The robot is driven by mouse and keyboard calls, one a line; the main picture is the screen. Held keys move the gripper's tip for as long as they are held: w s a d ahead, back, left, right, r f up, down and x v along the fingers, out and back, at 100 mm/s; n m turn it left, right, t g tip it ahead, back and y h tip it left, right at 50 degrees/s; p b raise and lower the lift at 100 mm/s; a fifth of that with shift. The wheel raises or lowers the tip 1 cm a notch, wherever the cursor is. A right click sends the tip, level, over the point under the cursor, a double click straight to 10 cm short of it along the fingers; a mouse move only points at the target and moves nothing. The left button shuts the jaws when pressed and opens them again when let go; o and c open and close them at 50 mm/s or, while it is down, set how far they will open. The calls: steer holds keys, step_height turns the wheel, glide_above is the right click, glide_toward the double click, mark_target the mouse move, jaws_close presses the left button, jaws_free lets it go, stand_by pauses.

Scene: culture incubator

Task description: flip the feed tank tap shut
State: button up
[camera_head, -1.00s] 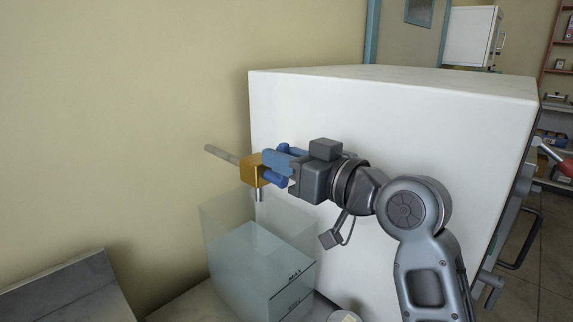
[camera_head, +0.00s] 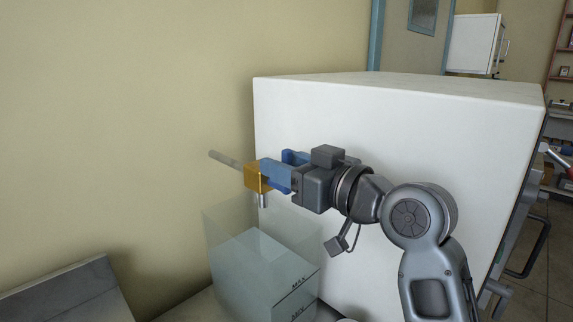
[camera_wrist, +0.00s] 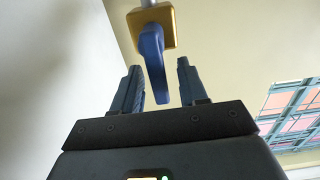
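The feed tank tap has a brass-yellow block body (camera_head: 255,178) on a grey pipe, with a short metal spout pointing down. In the wrist view the tap body (camera_wrist: 166,17) is at the top. Its blue lever (camera_wrist: 153,55) extends from the body toward my gripper. My gripper (camera_head: 278,163) is at the tap's right side. In the wrist view its two dark blue fingers (camera_wrist: 158,68) are apart, one on each side of the lever, with a gap visible on both sides. In the head view finger and lever overlap and are hard to separate.
The clear feed tank (camera_head: 262,268) stands below the spout, with level marks on its side. A large white incubator (camera_head: 400,120) stands close behind and right of my arm. The beige wall (camera_head: 130,90) is behind the tap. A grey slab (camera_head: 65,295) is at lower left.

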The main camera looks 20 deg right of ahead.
steer(key=v, duration=0.7)
steer(key=shift+s+d+b, duration=0.15)
steer(key=shift+s+b, duration=0.2)
